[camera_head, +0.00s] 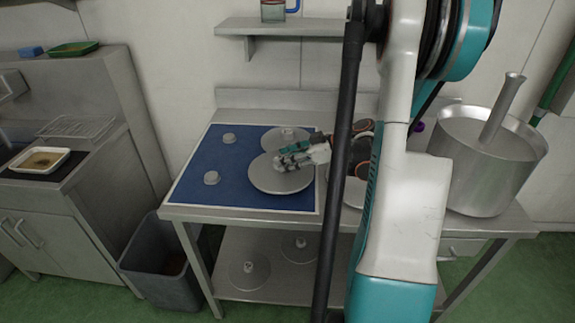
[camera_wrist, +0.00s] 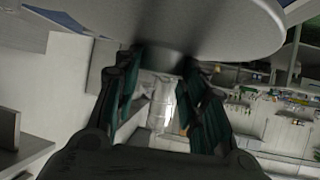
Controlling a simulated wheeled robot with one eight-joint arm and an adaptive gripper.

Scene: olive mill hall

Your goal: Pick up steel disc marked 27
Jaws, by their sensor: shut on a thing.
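A steel disc (camera_head: 270,182) is over the front right of the blue mat (camera_head: 200,165); I cannot read any number on it. My gripper (camera_head: 290,158) is above it, with its fingers at the disc's middle. In the wrist view, the disc (camera_wrist: 215,30) spans the top, and my gripper (camera_wrist: 160,62) is shut on its round hub. I cannot tell whether the disc touches the mat. Another disc (camera_head: 283,135) with a knob lies behind it on the mat. A third disc (camera_head: 352,193) is mostly hidden by my arm.
A large steel pot (camera_head: 487,165) stands on the table's right. Two discs (camera_head: 248,275) (camera_head: 299,250) lie on the lower shelf. A grey bin (camera_head: 160,265) stands at front left; a wall shelf (camera_head: 285,30) hangs above.

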